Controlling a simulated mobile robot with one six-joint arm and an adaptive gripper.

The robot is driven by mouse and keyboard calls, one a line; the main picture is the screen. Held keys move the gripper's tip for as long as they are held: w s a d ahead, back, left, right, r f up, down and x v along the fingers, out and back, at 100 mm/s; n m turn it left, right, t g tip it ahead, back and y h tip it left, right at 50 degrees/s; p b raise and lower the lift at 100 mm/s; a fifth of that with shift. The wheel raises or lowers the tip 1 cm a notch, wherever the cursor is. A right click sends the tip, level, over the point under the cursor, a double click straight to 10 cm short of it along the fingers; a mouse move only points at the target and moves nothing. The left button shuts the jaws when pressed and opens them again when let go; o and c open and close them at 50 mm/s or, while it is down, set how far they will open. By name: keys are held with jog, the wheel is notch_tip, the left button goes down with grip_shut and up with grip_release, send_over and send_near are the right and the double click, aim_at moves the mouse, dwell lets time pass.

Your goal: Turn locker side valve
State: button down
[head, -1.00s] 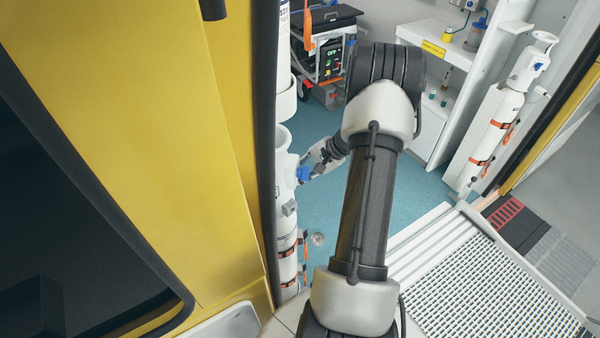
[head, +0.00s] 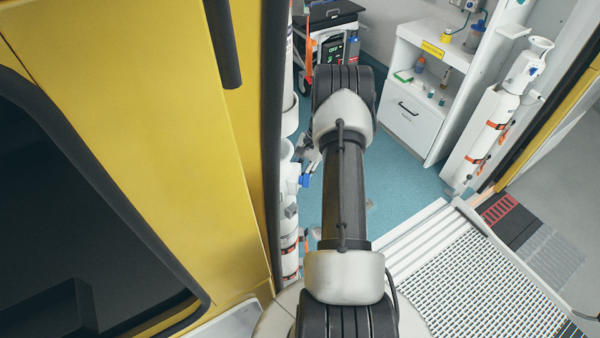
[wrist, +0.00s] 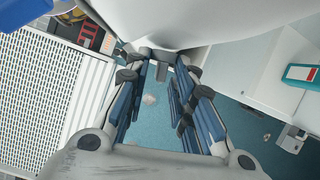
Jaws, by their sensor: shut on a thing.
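A white cylinder (head: 287,200) stands upright along the left side of the doorway, with a blue fitting (head: 305,181) and a grey block on its side. My gripper (head: 311,158) is beside this fitting, partly hidden by the cylinder and my arm. In the wrist view, my gripper (wrist: 165,72) has its fingers on both sides of a small grey part, which I take as the locker side valve (wrist: 163,57), against the large white body (wrist: 185,18). The fingers are shut on it. The exact contact is hard to see.
A second white cylinder with orange straps (head: 492,130) stands at the right of the doorway. A white cabinet (head: 413,125) and a black device (head: 328,50) are at the back. The yellow door panel (head: 140,130) borders the left. The blue floor (head: 400,190) is clear.

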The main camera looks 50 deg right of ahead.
jog(key=shift+g, duration=0.4)
jog(key=c, duration=1.7)
grip_release()
jog(key=shift+r, duration=0.1)
jog(key=v, duration=1.2)
jog(key=shift+d, duration=0.1)
